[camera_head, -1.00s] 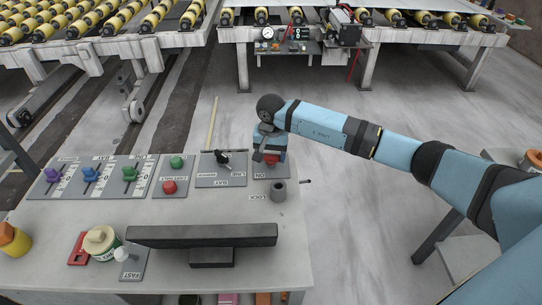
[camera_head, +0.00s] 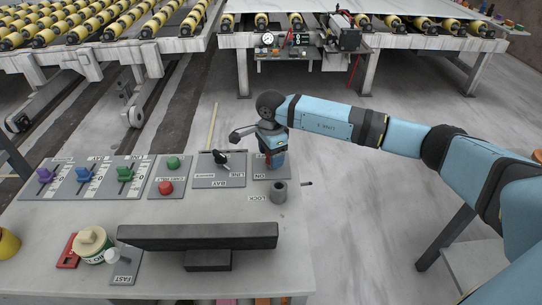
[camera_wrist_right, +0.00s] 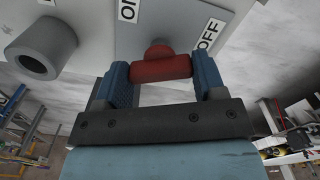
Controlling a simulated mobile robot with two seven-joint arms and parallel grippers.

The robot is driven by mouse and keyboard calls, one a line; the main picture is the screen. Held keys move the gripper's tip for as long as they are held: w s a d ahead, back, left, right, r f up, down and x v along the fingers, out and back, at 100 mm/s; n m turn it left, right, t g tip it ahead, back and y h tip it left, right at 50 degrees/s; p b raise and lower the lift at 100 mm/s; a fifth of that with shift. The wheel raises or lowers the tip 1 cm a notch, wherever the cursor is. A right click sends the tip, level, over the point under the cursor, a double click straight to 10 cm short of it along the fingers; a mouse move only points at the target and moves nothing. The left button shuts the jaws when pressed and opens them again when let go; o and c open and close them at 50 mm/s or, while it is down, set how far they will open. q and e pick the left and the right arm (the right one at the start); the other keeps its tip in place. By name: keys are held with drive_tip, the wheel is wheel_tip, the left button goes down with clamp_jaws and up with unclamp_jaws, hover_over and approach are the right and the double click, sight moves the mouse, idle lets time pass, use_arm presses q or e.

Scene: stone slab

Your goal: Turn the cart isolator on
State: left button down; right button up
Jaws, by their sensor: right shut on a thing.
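The cart isolator is a red knob (camera_wrist_right: 160,68) on a grey plate (camera_wrist_right: 155,28) in the right wrist view. An ON label (camera_wrist_right: 128,9) is up left of it and an OFF label (camera_wrist_right: 210,34) is to its right. My right gripper (camera_wrist_right: 162,78) is shut on the knob's bar, one blue finger at each end. In the head view my right gripper (camera_head: 273,161) reaches down to the plate at the console's back right and largely hides the knob. My left gripper is not in view.
A grey LOCK cylinder (camera_head: 279,191) stands just in front of the isolator. A black BAY/LINE lever (camera_head: 222,158) is left of it, then red (camera_head: 166,188) and green (camera_head: 173,163) buttons. A dark raised bar (camera_head: 198,236) crosses the console's front. Open floor lies right.

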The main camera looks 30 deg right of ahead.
drive_tip(key=m, duration=0.5)
drive_tip(key=shift+b, duration=0.3)
idle(0.4)
drive_tip(key=o, duration=0.9)
wheel_tip(320, 180, up, 14)
drive_tip(key=shift+f, duration=0.1)
drive_tip(key=shift+s, duration=0.1)
